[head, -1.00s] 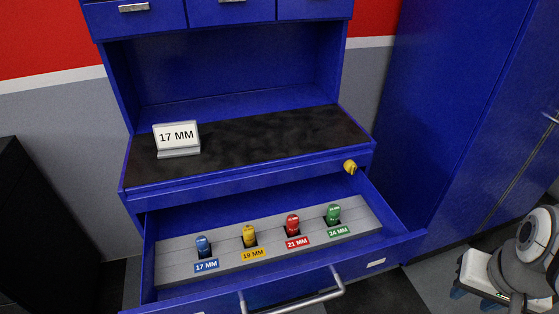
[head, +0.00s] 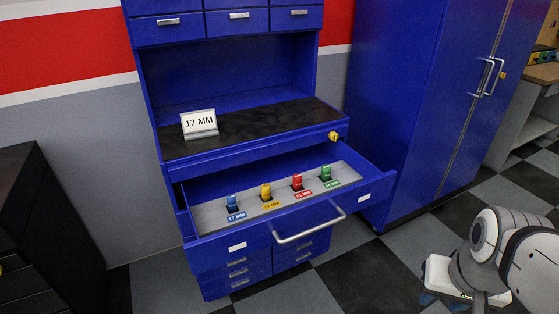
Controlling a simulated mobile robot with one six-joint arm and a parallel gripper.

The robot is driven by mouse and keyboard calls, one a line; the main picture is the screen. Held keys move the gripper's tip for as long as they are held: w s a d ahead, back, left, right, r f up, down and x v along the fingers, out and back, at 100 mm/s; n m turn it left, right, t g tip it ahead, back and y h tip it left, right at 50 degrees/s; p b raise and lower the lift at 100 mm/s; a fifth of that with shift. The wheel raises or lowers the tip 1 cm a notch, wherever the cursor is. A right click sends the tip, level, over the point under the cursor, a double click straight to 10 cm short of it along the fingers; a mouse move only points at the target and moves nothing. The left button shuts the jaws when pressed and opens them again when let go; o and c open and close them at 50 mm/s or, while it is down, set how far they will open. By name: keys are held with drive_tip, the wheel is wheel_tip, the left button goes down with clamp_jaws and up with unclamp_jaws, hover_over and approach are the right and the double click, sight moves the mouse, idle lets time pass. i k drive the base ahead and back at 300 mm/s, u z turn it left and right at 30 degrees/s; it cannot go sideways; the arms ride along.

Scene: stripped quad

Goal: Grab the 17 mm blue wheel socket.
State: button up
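The blue 17 mm socket (head: 231,202) stands upright at the left end of a grey tray (head: 209,215) in the open drawer (head: 280,217). A blue "17 MM" label (head: 236,216) lies in front of it. To its right stand a yellow socket (head: 266,191), a red socket (head: 297,181) and a green socket (head: 326,173), each with a label in its own colour. A white "17 MM" sign (head: 199,123) stands on the black worktop above. My arm shows at the lower right, well away from the drawer. My gripper is out of view.
The drawer handle (head: 309,226) sticks out in front. A tall blue cabinet (head: 420,100) stands to the right and a black cabinet (head: 45,220) to the left. The checkered floor (head: 360,275) in front is clear.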

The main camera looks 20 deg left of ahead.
sight(232, 200)
drive_tip(key=u, duration=1.05)
drive_tip(key=i, duration=1)
drive_tip(key=z, duration=1.8)
drive_tip(key=k, duration=1.5)
drive_tip(key=u, duration=0.85)
